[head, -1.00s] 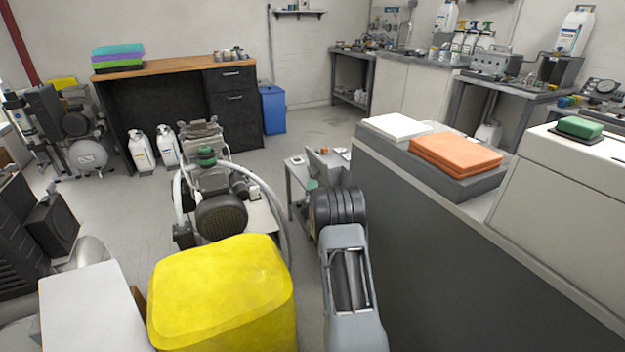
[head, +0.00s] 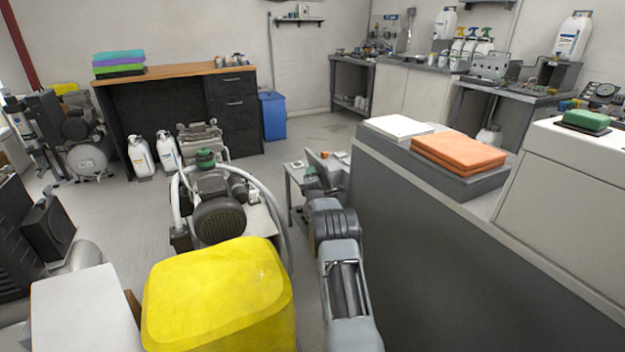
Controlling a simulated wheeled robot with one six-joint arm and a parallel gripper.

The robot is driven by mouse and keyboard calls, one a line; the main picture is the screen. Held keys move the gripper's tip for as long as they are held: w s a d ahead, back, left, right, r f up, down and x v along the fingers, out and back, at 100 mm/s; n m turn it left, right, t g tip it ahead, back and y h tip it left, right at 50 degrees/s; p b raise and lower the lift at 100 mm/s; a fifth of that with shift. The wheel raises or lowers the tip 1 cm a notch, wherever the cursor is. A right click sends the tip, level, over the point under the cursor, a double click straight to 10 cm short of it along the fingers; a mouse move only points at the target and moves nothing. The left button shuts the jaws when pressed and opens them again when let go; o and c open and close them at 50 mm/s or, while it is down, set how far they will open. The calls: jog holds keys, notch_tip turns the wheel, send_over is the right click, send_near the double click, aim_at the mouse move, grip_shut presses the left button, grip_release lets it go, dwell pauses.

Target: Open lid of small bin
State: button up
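A blue bin (head: 272,117) with a closed lid stands on the floor at the back, just right of the wooden-topped bench. A larger yellow bin (head: 218,297) with a rounded closed top stands close in front, left of my arm. I cannot tell from the picture which one is the small bin. My arm reaches forward from the bottom centre, between the yellow bin and the grey counter. My gripper's fingers cannot be made out beyond the arm's dark joint. No contact with either bin shows.
A compressor (head: 218,205) with a looping hose stands behind the yellow bin. A grey counter (head: 430,270) with orange folded cloths (head: 458,152) closes off the right. A small grey table (head: 297,180) stands beyond my arm. Open floor lies before the blue bin.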

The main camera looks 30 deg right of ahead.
jog(key=shift+c, duration=0.3)
grip_shut()
jog(key=shift+a, duration=0.1)
